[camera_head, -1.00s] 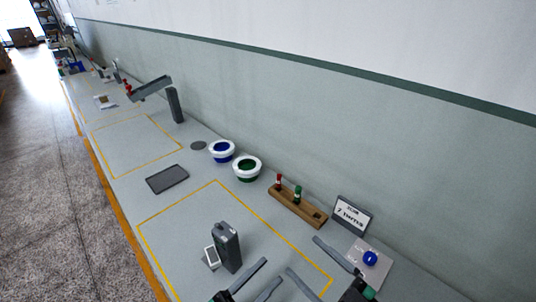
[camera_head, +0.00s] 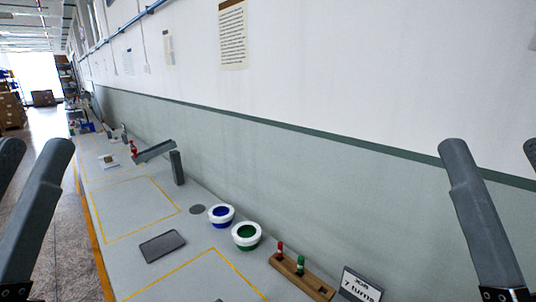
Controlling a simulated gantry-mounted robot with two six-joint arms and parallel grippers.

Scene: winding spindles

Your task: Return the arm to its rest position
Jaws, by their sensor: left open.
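My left gripper (camera_head: 36,150) is raised at the left edge of the head view. Its grey fingers point up and stand apart with nothing between them; the outer finger is cut off by the frame edge. My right gripper (camera_head: 494,148) is raised at the right edge, also fingers up. One finger shows well and the other is partly cut off, with an empty gap between them. Both grippers look large and near the camera. Neither touches anything on the bench. The arms behind them are mostly out of view.
Below stands the bench with a blue-centred bowl (camera_head: 221,215), a green-centred bowl (camera_head: 246,236), a dark flat tray (camera_head: 162,246) and a wooden rack (camera_head: 318,285) with red and green spindles. A "7 turns" sign (camera_head: 360,286) is at the bottom. The wall runs along the right.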

